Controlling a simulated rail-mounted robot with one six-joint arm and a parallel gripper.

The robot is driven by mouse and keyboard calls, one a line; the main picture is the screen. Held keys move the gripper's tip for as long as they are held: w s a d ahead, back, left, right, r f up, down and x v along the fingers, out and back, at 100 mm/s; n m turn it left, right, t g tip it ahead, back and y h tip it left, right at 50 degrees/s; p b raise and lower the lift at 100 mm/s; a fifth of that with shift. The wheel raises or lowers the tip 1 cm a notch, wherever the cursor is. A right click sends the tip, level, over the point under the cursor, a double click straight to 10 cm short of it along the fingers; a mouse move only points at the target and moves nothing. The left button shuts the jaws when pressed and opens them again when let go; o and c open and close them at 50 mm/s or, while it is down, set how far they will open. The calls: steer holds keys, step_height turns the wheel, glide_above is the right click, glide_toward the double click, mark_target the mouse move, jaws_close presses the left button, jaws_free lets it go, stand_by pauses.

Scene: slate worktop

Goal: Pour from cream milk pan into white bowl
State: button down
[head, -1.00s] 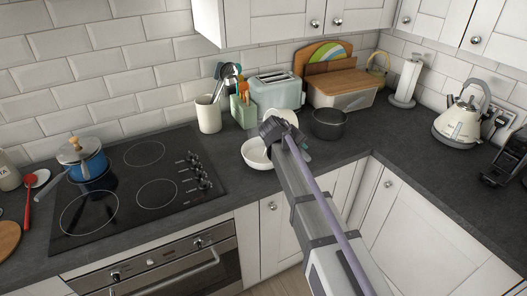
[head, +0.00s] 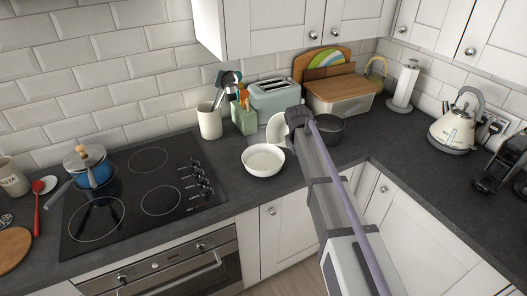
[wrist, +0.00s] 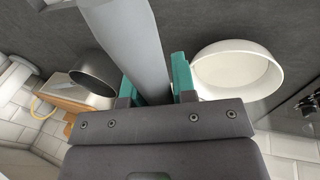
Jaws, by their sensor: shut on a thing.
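The white bowl (head: 263,160) stands upright on the worktop just right of the hob; it also shows in the wrist view (wrist: 240,75). The cream milk pan (head: 276,128) is up behind the bowl in the head view, steeply tilted and partly hidden by my gripper (head: 292,118). In the wrist view my teal-tipped gripper (wrist: 157,88) is shut on the pan's grey handle (wrist: 130,45). The pan's body is mostly out of the wrist view. I cannot see its contents or any stream.
A dark pot (head: 329,131) stands just right of my gripper. A toaster (head: 273,97), a utensil crock (head: 210,121) and a bread bin (head: 340,95) are behind. A blue pan (head: 92,170) sits on the hob (head: 150,200).

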steer(key=w+d+f+g+y+b, duration=0.2)
steer(key=w+d+g+y+b, duration=0.2)
steer(key=y, duration=0.4)
steer(key=shift+d+g+b, duration=0.65)
steer(key=shift+d+g, duration=0.05)
steer(key=shift+g, duration=0.3)
